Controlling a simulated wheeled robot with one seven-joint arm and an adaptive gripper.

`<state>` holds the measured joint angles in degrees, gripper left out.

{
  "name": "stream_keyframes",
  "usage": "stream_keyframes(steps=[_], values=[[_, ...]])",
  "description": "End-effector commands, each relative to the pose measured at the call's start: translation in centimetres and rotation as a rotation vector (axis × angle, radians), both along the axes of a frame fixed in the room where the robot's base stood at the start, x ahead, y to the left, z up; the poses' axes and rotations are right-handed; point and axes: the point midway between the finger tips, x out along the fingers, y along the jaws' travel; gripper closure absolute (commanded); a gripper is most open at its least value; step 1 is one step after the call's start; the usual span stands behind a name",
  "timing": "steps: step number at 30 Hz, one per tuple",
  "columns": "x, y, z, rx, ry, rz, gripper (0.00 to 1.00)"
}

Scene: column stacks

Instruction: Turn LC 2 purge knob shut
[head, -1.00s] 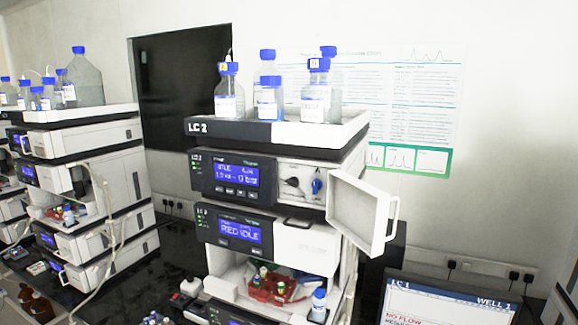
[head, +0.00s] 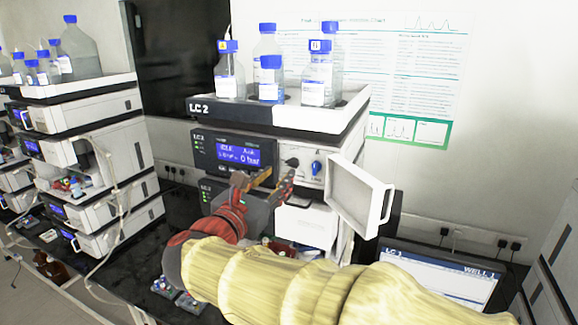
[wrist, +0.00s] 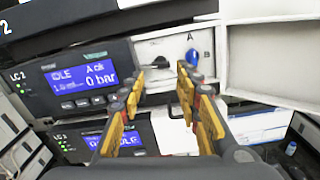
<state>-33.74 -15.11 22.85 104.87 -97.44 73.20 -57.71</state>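The LC 2 stack's pump module (head: 222,152) has a small white panel with a black knob (head: 292,162) and, right of it, a blue knob (head: 316,167). No purge label is readable. My gripper (head: 280,178) is open and empty, just in front of and below the black knob in the head view. In the wrist view my gripper (wrist: 160,76) has a finger on each side of that knob; contact cannot be told.
A white door (head: 356,198) hangs open right of the panel. Capped bottles (head: 269,80) stand in the tray (head: 282,132) on top. A monitor (head: 440,285) stands lower right, and another instrument stack (head: 85,110) is at left.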

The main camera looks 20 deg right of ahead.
Motion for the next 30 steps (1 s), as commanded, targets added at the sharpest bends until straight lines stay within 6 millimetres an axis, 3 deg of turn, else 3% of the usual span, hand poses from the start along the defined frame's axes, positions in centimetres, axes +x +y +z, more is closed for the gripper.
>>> stream_keyframes(steps=[15,27,30], values=[[5.3,-4.2,0.0,0.001,0.003,-0.003,0.67],[5.9,-4.7,-0.1,0.002,0.002,-0.001,0.67],[5.9,-4.7,-0.1,0.002,0.002,-0.001,0.72]])
